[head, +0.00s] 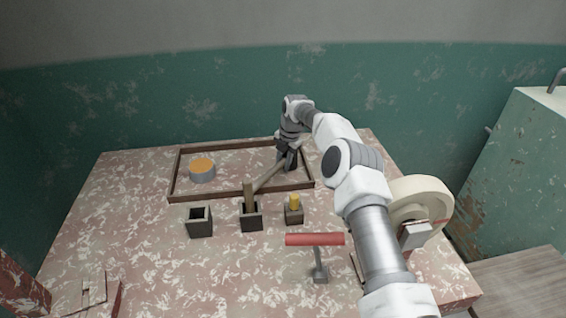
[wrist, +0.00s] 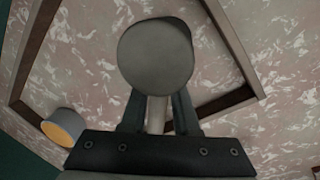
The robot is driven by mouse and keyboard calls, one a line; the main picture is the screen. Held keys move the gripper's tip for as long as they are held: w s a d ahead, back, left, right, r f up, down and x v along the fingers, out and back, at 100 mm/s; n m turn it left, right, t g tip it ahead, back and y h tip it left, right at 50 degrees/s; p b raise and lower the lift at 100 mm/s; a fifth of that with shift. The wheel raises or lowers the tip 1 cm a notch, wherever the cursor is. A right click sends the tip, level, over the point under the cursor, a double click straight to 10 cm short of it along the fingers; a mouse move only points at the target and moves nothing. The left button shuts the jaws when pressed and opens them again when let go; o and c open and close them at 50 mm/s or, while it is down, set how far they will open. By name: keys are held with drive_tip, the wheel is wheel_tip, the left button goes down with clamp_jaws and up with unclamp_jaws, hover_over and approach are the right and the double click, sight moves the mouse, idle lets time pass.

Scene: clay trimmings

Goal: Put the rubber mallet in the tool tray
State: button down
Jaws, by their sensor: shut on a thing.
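My gripper (head: 288,163) is at the right part of the tool tray (head: 236,194), a low dark wooden frame lying on the table. In the wrist view my gripper (wrist: 158,115) is shut on the pale handle of the rubber mallet. The grey round head of the mallet (wrist: 155,60) faces the camera there and hides part of the tray (wrist: 232,50) behind it. In the head view a slanting taupe bar (head: 268,178) beside my gripper seems to be part of the mallet. I cannot tell whether the mallet touches the tray.
A grey cylinder with an orange top (head: 202,172) stands in the tray's left part. In front are an open dark box (head: 200,222), a box with a wooden piece (head: 251,217) and one with a yellow piece (head: 294,212). A red-barred tool (head: 315,240) and a cream wheel (head: 425,205) are nearer.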

drive_tip(key=c, duration=0.6)
unclamp_jaws()
drive_tip(key=s+d+r+m+p, duration=0.1)
drive_tip(key=s+r+m+p, duration=0.15)
drive_tip(key=r, duration=0.75)
drive_tip(key=s+d+r+m+t+h+p, duration=0.1)
drive_tip(key=s+r+p, duration=0.15)
drive_tip(key=r, duration=0.75)
drive_tip(key=s+d+r+m+p, duration=0.1)
drive_tip(key=s+d+r, duration=0.15)
drive_tip(key=r, duration=0.85)
drive_tip(key=s+d+r+m+t+h+p, duration=0.1)
drive_tip(key=s+d+r+m+p, duration=0.25)
drive_tip(key=s+r+m, duration=0.65)
drive_tip(key=s+d+m+p, duration=0.1)
drive_tip(key=s+d+m, duration=0.2)
drive_tip(key=s, duration=0.7)
drive_tip(key=s+d+m+t+p, duration=0.1)
drive_tip(key=s+d+m+p, duration=0.1)
drive_tip(key=s+m, duration=0.4)
drive_tip(key=s+d+r+m+t+p, duration=0.1)
drive_tip(key=s+d+m, duration=0.3)
drive_tip(key=s, duration=1)
drive_tip(key=shift+d+m+p, duration=0.3)
drive_tip(key=shift+m+p, duration=0.15)
drive_tip(key=shift+m, duration=0.4)
drive_tip(key=shift+c, duration=1)
